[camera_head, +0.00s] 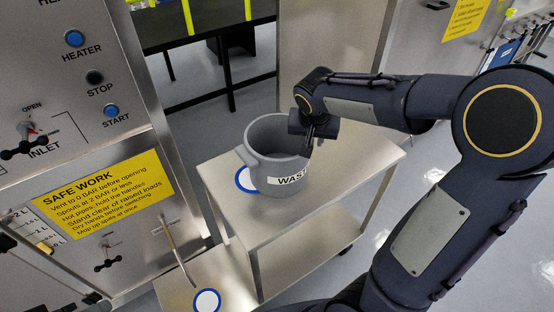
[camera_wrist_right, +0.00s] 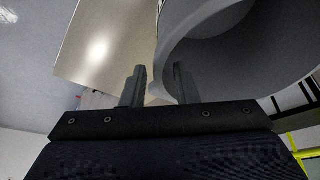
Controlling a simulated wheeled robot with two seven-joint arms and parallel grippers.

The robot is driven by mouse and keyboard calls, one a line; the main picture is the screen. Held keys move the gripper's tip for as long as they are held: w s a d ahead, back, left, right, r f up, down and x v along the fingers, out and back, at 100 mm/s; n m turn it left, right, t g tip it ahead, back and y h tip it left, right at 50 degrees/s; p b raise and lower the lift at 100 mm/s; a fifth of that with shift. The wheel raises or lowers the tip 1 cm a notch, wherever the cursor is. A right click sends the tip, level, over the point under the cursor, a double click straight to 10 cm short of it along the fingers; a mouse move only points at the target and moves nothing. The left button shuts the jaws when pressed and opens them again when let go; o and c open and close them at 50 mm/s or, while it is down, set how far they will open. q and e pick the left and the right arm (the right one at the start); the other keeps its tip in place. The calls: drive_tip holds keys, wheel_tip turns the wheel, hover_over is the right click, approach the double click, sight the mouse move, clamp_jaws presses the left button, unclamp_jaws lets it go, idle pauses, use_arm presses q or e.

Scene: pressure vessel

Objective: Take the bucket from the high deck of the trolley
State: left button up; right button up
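The grey bucket (camera_head: 262,160), with a white label reading "WAS…" partly in view, stands upright on the high deck (camera_head: 367,155) of the trolley. My right gripper (camera_head: 310,143) points down at the bucket's right rim. In the right wrist view its two fingers (camera_wrist_right: 158,75) are apart. The bucket's rim and wall (camera_wrist_right: 172,40) come down to the gap, close to the right finger. I cannot tell whether they touch. The bucket's open mouth is on the right there, and the bare deck (camera_wrist_right: 105,45) on the left. My left gripper is not in view.
A steel panel with buttons and a yellow safety sign (camera_head: 105,195) stands at left. A lower steel surface with a white-and-blue disc (camera_head: 206,300) is at the bottom. Another disc (camera_head: 243,179) is partly under the bucket. The deck right of the bucket is clear.

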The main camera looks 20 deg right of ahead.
drive_tip(key=x, duration=0.3)
drive_tip(key=shift+f, duration=0.45)
clamp_jaws()
drive_tip(key=shift+w+r, duration=0.1)
idle(0.9)
